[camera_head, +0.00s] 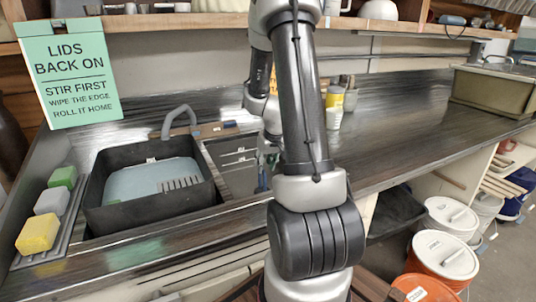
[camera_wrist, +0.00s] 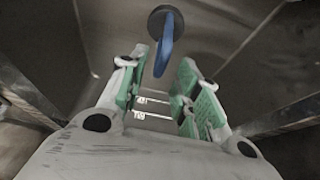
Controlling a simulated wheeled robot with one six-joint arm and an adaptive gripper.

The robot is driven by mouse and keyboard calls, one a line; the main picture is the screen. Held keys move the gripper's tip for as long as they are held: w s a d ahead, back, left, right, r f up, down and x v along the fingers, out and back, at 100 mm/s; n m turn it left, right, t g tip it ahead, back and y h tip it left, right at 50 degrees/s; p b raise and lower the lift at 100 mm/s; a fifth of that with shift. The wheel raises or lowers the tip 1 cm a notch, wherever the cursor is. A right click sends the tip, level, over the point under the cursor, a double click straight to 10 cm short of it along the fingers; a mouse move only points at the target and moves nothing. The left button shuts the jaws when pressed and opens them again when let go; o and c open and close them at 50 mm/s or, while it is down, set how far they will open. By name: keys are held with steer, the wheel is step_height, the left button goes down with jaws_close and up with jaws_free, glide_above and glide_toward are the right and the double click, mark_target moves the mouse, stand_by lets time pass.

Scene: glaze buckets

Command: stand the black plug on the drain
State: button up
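The black plug (camera_wrist: 157,20) is a round dark disc with an upright blue tab (camera_wrist: 166,45), at the top middle of the wrist view. My gripper (camera_wrist: 165,60) has its green-padded fingers apart. The blue tab shows between and just beyond the fingertips, with no clear contact on either side. In the head view, my gripper is mostly hidden behind my arm, over the right basin (camera_head: 235,165). A small bit of blue (camera_head: 262,181) shows low in that basin, probably the tab. I cannot make out the drain in either view.
Basin walls rise close on both sides in the wrist view. A black tub (camera_head: 100,212) with pale blue contents fills the left basin. A curved faucet (camera_head: 180,118) stands behind. Sponges (camera_head: 50,203) lie at the left. Cups (camera_head: 334,105) stand on the counter right of my arm.

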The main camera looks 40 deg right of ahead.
steer(key=s+a+r+n, duration=0.1)
steer(key=s+a+r, duration=0.25)
steer(key=r, duration=0.25)
steer(key=s+a+r+y, duration=0.1)
steer(key=s+a+r, duration=0.2)
steer(key=a+r, duration=0.25)
steer(key=s+a+r+n, duration=0.1)
steer(key=s+a+r, duration=0.25)
steer(key=r, duration=0.35)
steer(key=s+a+r, duration=0.2)
steer(key=s+a, duration=0.1)
steer(key=s, duration=0.3)
steer(key=s+a+r+n, duration=0.1)
steer(key=s+a, duration=0.2)
steer(key=s, duration=0.3)
steer(key=shift+s+r, duration=0.2)
steer(key=shift+r, duration=0.15)
